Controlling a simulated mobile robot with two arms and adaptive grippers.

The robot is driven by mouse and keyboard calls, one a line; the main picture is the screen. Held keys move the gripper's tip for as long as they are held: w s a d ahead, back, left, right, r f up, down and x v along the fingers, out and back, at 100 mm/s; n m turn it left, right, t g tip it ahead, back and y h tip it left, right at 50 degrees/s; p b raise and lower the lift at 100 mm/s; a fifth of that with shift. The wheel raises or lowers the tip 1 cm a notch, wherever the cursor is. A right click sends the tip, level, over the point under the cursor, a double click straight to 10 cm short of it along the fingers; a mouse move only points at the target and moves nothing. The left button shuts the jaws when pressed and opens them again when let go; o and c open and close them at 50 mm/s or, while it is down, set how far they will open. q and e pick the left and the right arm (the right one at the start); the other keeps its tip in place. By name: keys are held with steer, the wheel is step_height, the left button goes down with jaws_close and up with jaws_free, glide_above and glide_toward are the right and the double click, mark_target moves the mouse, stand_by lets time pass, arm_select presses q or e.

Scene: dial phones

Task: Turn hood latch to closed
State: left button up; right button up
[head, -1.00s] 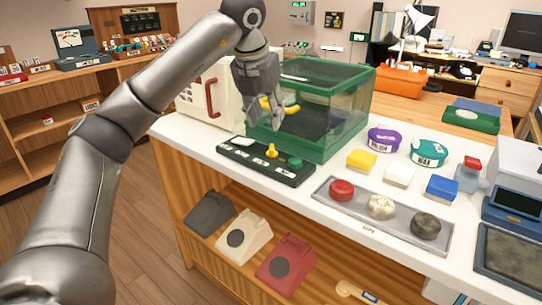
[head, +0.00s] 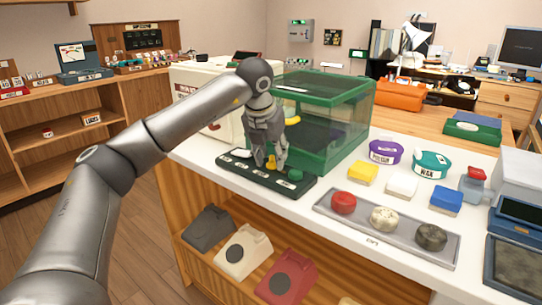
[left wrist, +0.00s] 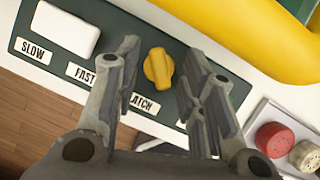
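The yellow latch knob (left wrist: 158,69) sits on a dark green control panel (head: 228,169), above a label partly covered by a finger and ending in "ATCH". In the left wrist view the knob lies between the two fingers of my left gripper (left wrist: 168,75), with a gap on each side. The left gripper is open and points down at the panel. In the head view the gripper (head: 270,160) partly covers the knob (head: 271,162). The green-framed clear hood (head: 335,118) stands behind the panel. My right gripper is not in view.
A white switch (left wrist: 59,29) sits beside the "SLOW" and "FAST" labels. A green knob (head: 295,175) is at the panel's right. A thick yellow bar (left wrist: 235,35) passes near the fingers. A grey tray (head: 330,205) with several round pieces lies to the right.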

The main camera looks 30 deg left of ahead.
arm_select(q)
jaws_close()
steer(key=shift+r, duration=0.1)
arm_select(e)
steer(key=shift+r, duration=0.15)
arm_select(q)
steer(key=shift+a+m+h+p, duration=0.1)
steer(key=shift+m+h+p, duration=0.2)
steer(key=shift+m+p, duration=0.6)
steer(key=m+h+p, duration=0.1)
steer(key=m+p, duration=0.2)
steer(key=shift+a+r+p, duration=0.1)
steer(key=shift+p, duration=0.2)
steer(key=c, duration=0.8)
jaws_free()
steer(key=m+h+p, duration=0.1)
steer(key=m+p, duration=0.1)
steer(key=shift+m+p, duration=0.4)
steer(key=shift+f+g, duration=0.2)
steer(key=shift+g, duration=0.1)
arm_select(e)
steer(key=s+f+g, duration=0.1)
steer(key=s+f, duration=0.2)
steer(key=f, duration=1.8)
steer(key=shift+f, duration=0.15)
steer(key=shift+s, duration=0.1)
